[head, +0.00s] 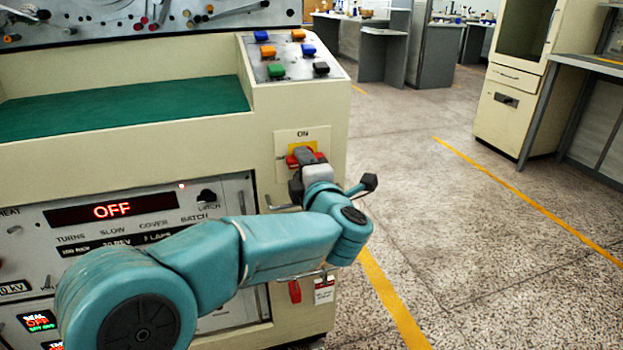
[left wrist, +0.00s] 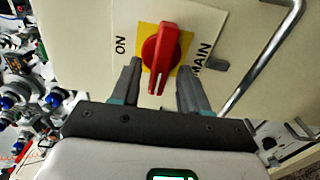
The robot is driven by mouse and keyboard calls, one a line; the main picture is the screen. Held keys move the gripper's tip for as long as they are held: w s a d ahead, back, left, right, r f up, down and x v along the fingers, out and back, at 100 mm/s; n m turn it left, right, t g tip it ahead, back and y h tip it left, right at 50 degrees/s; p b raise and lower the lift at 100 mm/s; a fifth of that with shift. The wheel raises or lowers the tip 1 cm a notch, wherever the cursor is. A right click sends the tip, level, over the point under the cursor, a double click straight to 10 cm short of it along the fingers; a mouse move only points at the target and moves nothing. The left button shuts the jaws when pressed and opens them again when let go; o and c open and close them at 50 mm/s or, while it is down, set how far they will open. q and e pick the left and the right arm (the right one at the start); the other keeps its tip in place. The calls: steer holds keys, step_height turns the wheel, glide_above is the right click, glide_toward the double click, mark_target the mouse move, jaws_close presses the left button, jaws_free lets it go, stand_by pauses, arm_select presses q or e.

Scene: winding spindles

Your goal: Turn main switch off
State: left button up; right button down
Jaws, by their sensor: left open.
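The main switch is a red rotary knob (left wrist: 161,57) on a yellow plate (left wrist: 183,57), with "ON" and "MAIN" printed at opposite sides. In the head view the red knob (head: 292,160) is mostly covered by my gripper, below the "ON" label. Its raised handle lies crosswise to the ON–MAIN line, with a white mark near one end. My left gripper (head: 305,157) is at the switch. In the left wrist view its open fingers (left wrist: 160,72) stand on either side of the handle, with visible gaps. Contact cannot be confirmed. My right gripper is in neither view.
A metal bar handle (left wrist: 266,57) stands out from the panel close to the switch. A control panel with coloured buttons (head: 288,55) is above it. A display (head: 112,211) below left glows red "OFF". Open floor (head: 450,230) lies to the right.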

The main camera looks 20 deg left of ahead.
arm_select(q)
steer(key=p+v, duration=0.2)
steer(key=v, duration=1.4)
steer(key=shift+p, duration=0.3)
steer(key=shift+a, duration=0.1)
